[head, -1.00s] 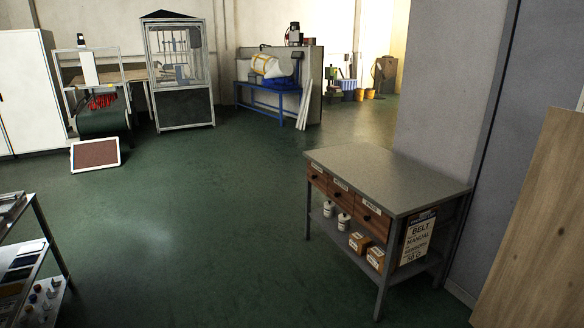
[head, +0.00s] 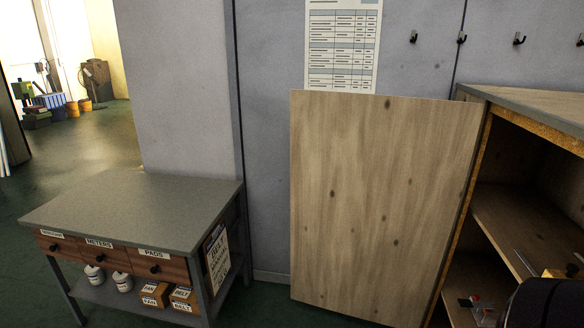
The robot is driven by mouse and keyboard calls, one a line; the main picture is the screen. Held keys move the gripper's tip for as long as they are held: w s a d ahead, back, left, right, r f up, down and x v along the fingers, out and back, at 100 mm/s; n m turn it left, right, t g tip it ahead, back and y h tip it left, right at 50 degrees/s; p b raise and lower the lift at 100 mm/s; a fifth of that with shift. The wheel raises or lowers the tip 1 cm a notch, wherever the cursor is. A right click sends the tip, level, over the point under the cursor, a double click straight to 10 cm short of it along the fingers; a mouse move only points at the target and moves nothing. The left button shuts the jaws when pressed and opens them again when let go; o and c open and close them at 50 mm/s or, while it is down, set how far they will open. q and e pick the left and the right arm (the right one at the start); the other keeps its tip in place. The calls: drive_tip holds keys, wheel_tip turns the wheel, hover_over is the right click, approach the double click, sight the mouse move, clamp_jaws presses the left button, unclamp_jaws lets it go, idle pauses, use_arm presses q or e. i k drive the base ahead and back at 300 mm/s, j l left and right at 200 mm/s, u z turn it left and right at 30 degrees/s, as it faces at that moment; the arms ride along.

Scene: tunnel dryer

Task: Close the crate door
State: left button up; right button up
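The crate (head: 522,98) is a wooden box with shelves inside, at the right edge of the head view. Its door (head: 385,200) is a pale wooden panel with dark knots. The door stands swung open to the left of the crate, its right edge along the crate's front left side. Neither of my grippers shows in the head view. A dark rounded shape at the lower right corner hides part of the crate's inside.
A grey-topped table (head: 135,208) with labelled drawers stands left of the door, with bottles and small boxes on its lower shelf. A paper chart (head: 342,50) and several hooks are on the wall behind. Small items lie on the crate's shelves. Green floor shows between table and door.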

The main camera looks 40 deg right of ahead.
sight(378, 181)
drive_tip(key=i+l+z, duration=0.1)
drive_tip(key=i+z, duration=0.15)
drive_tip(key=z, duration=0.15)
drive_tip(key=i+z, duration=0.25)
drive_tip(key=z, duration=0.15)
drive_tip(key=i+z, duration=0.25)
drive_tip(key=z, duration=0.15)
drive_tip(key=i+z, duration=0.35)
drive_tip(key=i, duration=0.2)
drive_tip(key=i+z, duration=0.35)
drive_tip(key=i, duration=0.25)
drive_tip(key=i+j+z, duration=0.1)
drive_tip(key=i+z, duration=0.15)
drive_tip(key=i, duration=0.25)
drive_tip(key=i+j+z, duration=0.2)
drive_tip(key=i, duration=0.3)
